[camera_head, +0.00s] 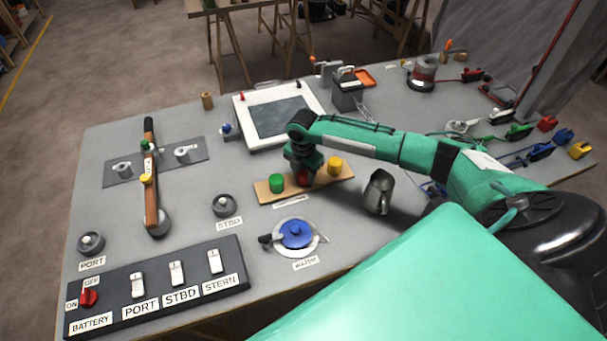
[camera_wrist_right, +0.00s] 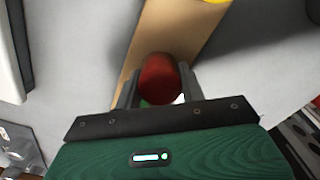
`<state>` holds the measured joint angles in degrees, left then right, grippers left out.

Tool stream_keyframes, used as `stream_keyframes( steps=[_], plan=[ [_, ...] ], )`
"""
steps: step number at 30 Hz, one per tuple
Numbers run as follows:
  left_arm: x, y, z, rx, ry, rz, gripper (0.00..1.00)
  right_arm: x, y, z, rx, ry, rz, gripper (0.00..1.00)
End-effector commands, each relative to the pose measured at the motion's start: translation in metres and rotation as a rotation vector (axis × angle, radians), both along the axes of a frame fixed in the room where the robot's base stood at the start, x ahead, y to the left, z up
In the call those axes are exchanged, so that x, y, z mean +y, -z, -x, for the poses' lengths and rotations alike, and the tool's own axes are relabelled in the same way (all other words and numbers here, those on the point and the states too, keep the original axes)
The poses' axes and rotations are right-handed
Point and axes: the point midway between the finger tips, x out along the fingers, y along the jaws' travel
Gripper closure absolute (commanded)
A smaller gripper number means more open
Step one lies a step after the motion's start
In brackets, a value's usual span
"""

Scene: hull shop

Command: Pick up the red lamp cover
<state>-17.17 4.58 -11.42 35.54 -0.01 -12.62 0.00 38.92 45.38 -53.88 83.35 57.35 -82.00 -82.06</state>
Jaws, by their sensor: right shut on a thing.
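The red lamp cover (camera_head: 303,177) is at the middle of a wooden board, between a green cover (camera_head: 277,183) and a yellow cover (camera_head: 334,165). My right gripper (camera_head: 304,174) reaches down over it from above. In the right wrist view the red lamp cover (camera_wrist_right: 160,78) sits between the two fingers of my right gripper (camera_wrist_right: 160,92), which are shut on it. I cannot tell whether the cover still touches the board. My left gripper is not in view.
The wooden board (camera_head: 265,194) lies on the grey table. A metal jug (camera_head: 377,193) stands right of it, and a blue-lidded pot (camera_head: 296,235) in front. A white-framed panel (camera_head: 243,112) lies behind. A switch panel (camera_head: 195,289) is at the front left.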

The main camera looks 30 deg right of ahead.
Motion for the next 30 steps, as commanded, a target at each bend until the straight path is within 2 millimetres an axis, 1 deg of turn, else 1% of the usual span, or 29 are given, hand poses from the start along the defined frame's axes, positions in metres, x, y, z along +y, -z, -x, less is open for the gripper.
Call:
stream_keyframes(
  steps=[5, 8, 11, 18, 21, 25, 27, 30],
  plan=[
    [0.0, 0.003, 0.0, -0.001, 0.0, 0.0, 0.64, 0.0, -0.014, -0.001, -0.003, -0.001, 0.0, 0.81],
    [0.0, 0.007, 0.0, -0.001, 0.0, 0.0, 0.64, -0.001, -0.031, -0.001, -0.004, 0.0, 0.0, 0.81],
    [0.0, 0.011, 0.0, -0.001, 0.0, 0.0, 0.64, 0.0, -0.055, -0.001, -0.006, -0.001, 0.0, 0.81],
    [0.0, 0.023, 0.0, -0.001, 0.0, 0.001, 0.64, 0.0, -0.126, -0.002, -0.007, -0.001, -0.001, 0.81],
    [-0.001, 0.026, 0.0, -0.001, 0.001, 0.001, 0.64, 0.0, -0.151, -0.001, -0.005, 0.0, -0.001, 0.81],
    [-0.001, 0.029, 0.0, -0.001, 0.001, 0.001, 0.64, 0.0, -0.176, -0.001, -0.003, 0.0, 0.0, 0.81],
    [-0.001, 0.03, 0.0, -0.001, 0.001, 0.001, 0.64, 0.0, -0.185, -0.001, -0.003, 0.0, -0.001, 0.81],
    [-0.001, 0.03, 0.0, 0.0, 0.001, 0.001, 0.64, 0.0, -0.194, -0.001, -0.002, 0.0, -0.001, 0.81]
  ],
)
